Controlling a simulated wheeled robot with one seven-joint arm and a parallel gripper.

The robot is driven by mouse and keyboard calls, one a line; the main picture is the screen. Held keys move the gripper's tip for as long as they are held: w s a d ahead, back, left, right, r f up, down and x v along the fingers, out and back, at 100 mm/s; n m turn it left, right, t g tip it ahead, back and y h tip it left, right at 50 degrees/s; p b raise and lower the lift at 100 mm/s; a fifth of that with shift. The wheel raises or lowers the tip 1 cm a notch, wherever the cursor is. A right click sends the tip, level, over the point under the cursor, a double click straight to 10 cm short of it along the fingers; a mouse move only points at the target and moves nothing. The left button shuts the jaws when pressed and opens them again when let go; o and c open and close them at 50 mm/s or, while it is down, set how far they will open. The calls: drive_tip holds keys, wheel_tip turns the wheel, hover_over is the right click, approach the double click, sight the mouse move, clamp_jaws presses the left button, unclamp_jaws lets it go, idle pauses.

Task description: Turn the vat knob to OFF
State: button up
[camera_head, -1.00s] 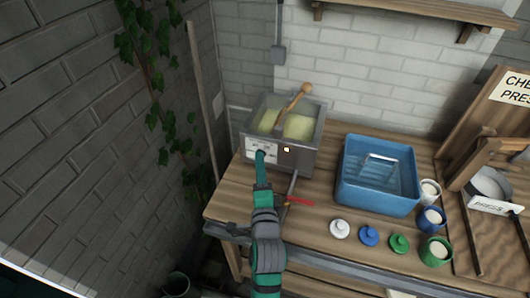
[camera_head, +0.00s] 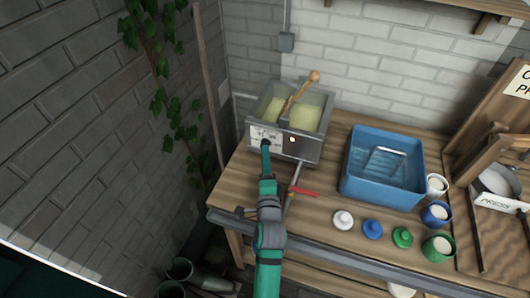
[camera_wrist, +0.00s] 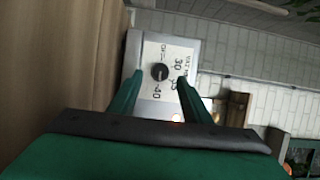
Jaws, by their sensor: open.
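The grey metal vat (camera_head: 305,147) stands on the wooden bench with pale yellow content and a wooden-handled paddle in it. Its white dial plate (camera_head: 257,132) is on the front. In the wrist view the black round vat knob (camera_wrist: 159,72) sits on that plate, which shows turned on its side, with 30 and 40 legible beside the knob. I cannot tell clearly where the knob points. My gripper (camera_wrist: 160,80) is open, its green fingers on either side of the knob in the picture; contact cannot be told. In the head view my gripper (camera_head: 265,147) is at the plate and hides part of it.
A pipe with a red-handled valve (camera_head: 303,191) runs from the vat close to the right of my arm. A blue tub (camera_head: 352,187), several cups and lids, and a wooden press (camera_head: 500,200) are farther right. A brick wall with ivy is on the left.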

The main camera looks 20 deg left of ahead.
drive_tip(key=shift+x, duration=1.75)
drive_tip(key=shift+c, duration=0.6)
drive_tip(key=c, duration=0.9)
